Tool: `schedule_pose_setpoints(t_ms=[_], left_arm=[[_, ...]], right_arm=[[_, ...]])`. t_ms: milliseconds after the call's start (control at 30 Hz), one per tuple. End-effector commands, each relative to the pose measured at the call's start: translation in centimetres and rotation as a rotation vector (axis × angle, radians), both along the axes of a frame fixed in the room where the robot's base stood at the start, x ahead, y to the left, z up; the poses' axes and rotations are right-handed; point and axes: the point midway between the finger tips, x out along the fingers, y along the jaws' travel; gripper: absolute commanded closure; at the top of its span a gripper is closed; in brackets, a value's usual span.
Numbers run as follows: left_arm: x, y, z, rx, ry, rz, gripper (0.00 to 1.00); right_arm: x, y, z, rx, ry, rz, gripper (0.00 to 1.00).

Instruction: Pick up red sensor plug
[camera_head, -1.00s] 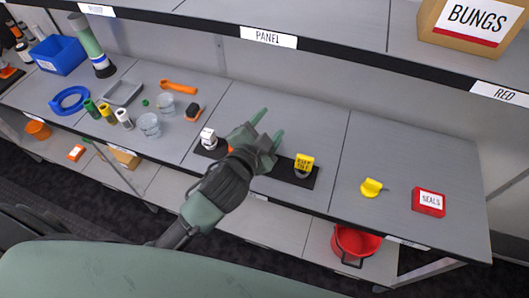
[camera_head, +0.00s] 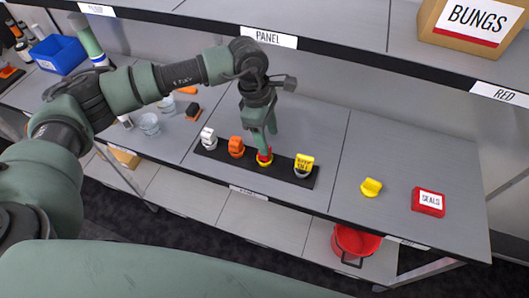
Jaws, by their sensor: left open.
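The red sensor plug (camera_head: 264,155) stands on the black panel strip (camera_head: 215,155), with a yellow ring at its base. A white plug (camera_head: 208,138) and an orange plug (camera_head: 236,147) are to its left, and a yellow labelled plug (camera_head: 304,164) is to its right. My left gripper (camera_head: 264,147) points down at the red plug with its jaws open. Its fingers are at the plug's top and hide part of it. I cannot tell whether they touch it. My right gripper is not in view.
A loose yellow piece (camera_head: 371,187) and a red seals box (camera_head: 428,202) lie to the right. Clear cups (camera_head: 149,124) and a blue bin (camera_head: 59,54) are to the left. An upper shelf edge (camera_head: 330,49) runs behind my arm. A red bucket (camera_head: 355,243) is below.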

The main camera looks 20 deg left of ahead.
Motion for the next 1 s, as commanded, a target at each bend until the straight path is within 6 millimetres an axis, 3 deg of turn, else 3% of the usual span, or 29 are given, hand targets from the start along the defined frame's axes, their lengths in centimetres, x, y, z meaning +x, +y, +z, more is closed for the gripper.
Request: schedule_pose_setpoints(t_ms=[33,133,633,933,967,1000], left_arm=[[0.3,1.2,0.1,0.042,-0.006,-0.001,0.45],[0.6,2.2,-0.4,0.079,-0.006,-0.004,0.45],[0.4,1.1,-6.6,0.077,-0.004,-0.003,0.45],[0.5,1.0,-7.5,0.076,-0.007,-0.004,0.45],[0.5,1.0,-7.5,0.076,-0.007,-0.004,0.48],[0.5,1.0,-7.5,0.076,-0.007,-0.004,0.59]], right_arm=[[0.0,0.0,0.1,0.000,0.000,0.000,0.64],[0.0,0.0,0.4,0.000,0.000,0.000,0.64],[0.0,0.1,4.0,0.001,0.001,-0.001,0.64],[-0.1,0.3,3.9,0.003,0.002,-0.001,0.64],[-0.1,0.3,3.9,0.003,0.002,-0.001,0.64],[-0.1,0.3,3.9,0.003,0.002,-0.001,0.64]])
